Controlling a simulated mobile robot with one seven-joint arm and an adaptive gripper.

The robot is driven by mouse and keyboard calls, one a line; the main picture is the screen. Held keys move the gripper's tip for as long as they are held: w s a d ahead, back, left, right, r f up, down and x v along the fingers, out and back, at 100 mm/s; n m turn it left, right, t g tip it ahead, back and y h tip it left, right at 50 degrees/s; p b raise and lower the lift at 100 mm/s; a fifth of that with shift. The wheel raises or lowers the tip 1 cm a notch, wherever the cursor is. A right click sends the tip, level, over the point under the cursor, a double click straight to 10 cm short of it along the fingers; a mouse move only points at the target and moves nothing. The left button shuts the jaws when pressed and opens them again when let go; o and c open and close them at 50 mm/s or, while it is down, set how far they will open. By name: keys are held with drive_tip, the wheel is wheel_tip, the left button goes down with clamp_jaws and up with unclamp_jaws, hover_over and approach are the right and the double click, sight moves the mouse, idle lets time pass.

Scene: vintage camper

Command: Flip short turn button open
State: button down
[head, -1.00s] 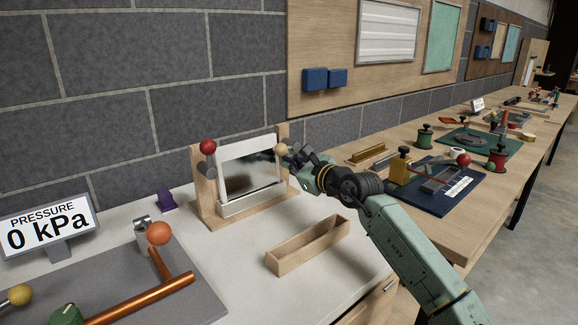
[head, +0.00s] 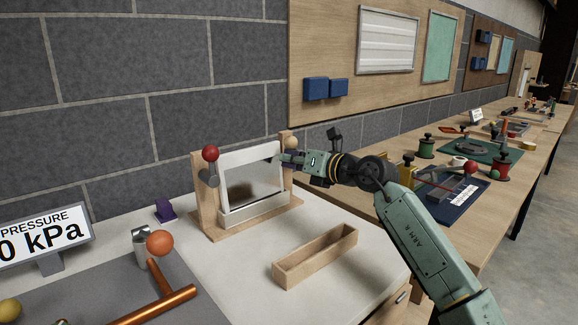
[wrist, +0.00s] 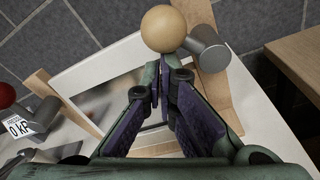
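Two turn buttons with ball knobs sit on the posts of a wooden stand (head: 208,212). One has a red ball (head: 211,154), at the left. The other has a beige ball (head: 291,142), at the right. I cannot tell which is the short one. A white-framed panel (head: 252,213) stands between the posts. My gripper (head: 284,158) is at the right post, just below the beige ball. In the wrist view, my gripper (wrist: 163,78) has its fingertips together with nothing visible between them, close under the beige ball (wrist: 163,28). A grey cylinder (wrist: 206,48) is right of it.
An open wooden tray (head: 316,257) lies on the white bench top in front of the stand. A copper-handled fixture with an orange ball (head: 160,243) and a pressure sign (head: 42,233) are at the left. A purple block (head: 164,210) stands behind. The wall is close behind.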

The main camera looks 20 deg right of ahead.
sight(293, 147)
drive_tip(key=r+m, duration=0.1)
drive_tip(key=m, duration=0.2)
drive_tip(key=shift+d+r, duration=0.3)
drive_tip(key=shift+r, duration=0.1)
drive_tip(key=shift+w+d+r+m+y+p, duration=0.1)
drive_tip(key=shift+d+r+m+y+p, duration=0.15)
drive_tip(key=shift+m, duration=0.5)
drive_tip(key=shift+w+d+r+m+y+p, duration=0.1)
drive_tip(key=shift+r+m+y+p, duration=0.2)
drive_tip(key=shift+m, duration=0.45)
drive_tip(key=shift+f, duration=0.2)
